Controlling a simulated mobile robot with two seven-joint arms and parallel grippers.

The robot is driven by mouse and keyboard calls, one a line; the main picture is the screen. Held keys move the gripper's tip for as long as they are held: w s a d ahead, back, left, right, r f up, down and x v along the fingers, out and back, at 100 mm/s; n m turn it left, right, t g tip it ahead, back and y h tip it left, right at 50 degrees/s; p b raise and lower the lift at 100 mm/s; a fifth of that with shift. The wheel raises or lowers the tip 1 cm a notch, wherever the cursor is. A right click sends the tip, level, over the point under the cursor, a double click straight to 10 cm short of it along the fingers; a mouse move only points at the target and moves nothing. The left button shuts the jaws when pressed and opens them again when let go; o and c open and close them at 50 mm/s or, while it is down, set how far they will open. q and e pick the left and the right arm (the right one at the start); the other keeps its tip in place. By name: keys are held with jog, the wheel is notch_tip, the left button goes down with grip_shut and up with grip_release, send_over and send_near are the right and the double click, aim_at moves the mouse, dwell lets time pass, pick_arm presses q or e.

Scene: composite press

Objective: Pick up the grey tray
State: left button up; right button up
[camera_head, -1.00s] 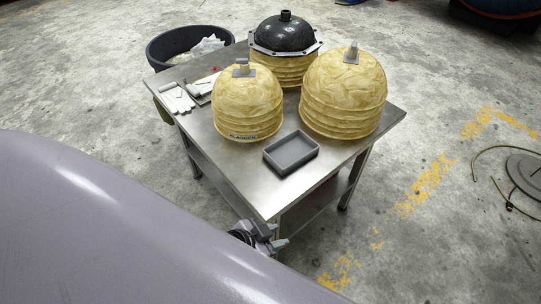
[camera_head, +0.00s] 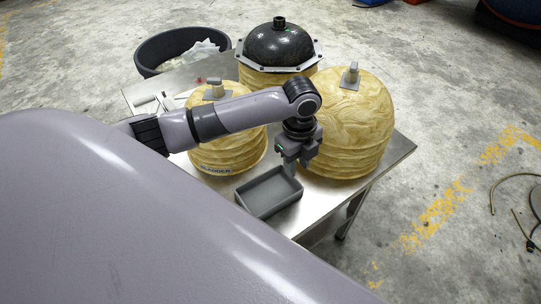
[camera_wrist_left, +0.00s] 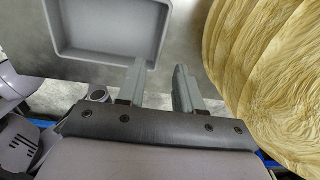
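The grey tray (camera_head: 250,205) is a shallow, empty rectangular box on the metal table, near its front edge. My left gripper (camera_head: 298,172) points down over the tray's far right corner. In the left wrist view the tray (camera_wrist_left: 110,62) is at the top left, and the gripper (camera_wrist_left: 160,82) shows two fingers spread apart with nothing between them. The left finger overlaps the tray's near edge in the picture; I cannot tell if they touch. My right gripper is not in view.
Three ribbed yellow domes stand on the table (camera_head: 398,152): one left (camera_head: 232,155), one right (camera_head: 352,115) close beside the gripper, and one behind with a black cap (camera_head: 280,45). A dark tub (camera_head: 150,62) stands behind.

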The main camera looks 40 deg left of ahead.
aim_at(269, 193)
pick_arm(q)
jog(key=shift+w+a+r, duration=0.25)
jog(key=shift+a+r, duration=0.05)
jog(key=shift+a, duration=0.2)
jog(key=shift+a+f, duration=0.15)
notch_tip(269, 193, down, 6)
jog(key=shift+w+f, duration=0.1)
jog(key=shift+f, duration=0.15)
grip_shut()
